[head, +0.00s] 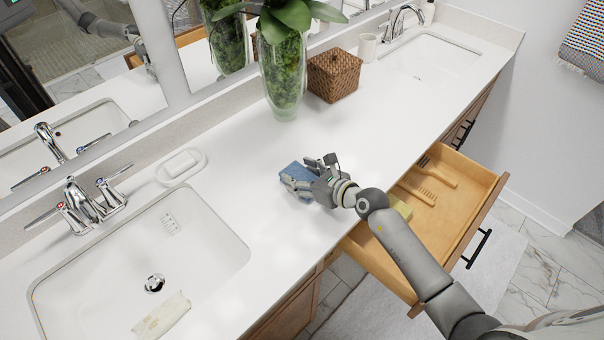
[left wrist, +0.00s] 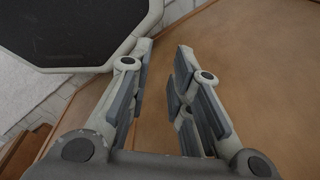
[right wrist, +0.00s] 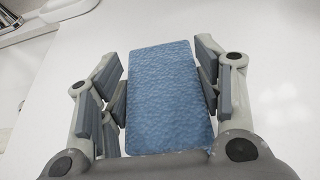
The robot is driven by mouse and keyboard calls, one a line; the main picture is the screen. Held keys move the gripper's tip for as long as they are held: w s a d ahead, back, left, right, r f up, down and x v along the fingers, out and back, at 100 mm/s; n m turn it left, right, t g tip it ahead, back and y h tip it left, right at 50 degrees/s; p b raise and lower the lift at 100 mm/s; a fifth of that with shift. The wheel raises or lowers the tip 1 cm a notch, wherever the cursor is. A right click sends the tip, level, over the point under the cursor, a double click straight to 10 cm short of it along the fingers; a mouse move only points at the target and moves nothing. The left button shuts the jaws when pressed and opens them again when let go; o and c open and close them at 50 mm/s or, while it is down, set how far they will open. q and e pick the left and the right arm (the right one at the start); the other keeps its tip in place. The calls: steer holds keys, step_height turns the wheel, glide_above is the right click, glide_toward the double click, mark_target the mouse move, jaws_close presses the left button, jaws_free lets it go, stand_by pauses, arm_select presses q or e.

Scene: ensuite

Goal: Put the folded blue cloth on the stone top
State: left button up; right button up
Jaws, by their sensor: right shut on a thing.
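The folded blue cloth (head: 293,174) is at the white stone top (head: 235,135), between the left basin and the open drawer. My right gripper (head: 304,180) is shut on it. In the right wrist view the cloth (right wrist: 168,100) lies flat between the two fingers (right wrist: 160,75), with the white top behind it. I cannot tell whether the cloth touches the top or is slightly above it. My left gripper (left wrist: 161,55) is outside the head view. In the left wrist view its fingers are apart and empty, in front of a brown wooden surface.
An open drawer (head: 482,185) with wooden brushes (head: 435,172) and a yellowish block (head: 402,210) juts out below the counter. A glass vase (head: 283,85), wicker box (head: 334,75) and soap dish (head: 181,167) stand on the top. A basin (head: 215,262) lies left.

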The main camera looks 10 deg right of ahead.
steer(key=shift+f, duration=0.1)
steer(key=o, duration=1)
steer(key=shift+s+r, duration=0.1)
steer(key=shift+r, duration=0.1)
steer(key=b+v, duration=0.1)
steer(key=v, duration=1)
steer(key=shift+s+d+r, duration=0.2)
steer(key=shift+s+d, duration=0.05)
steer(key=shift+s, duration=0.05)
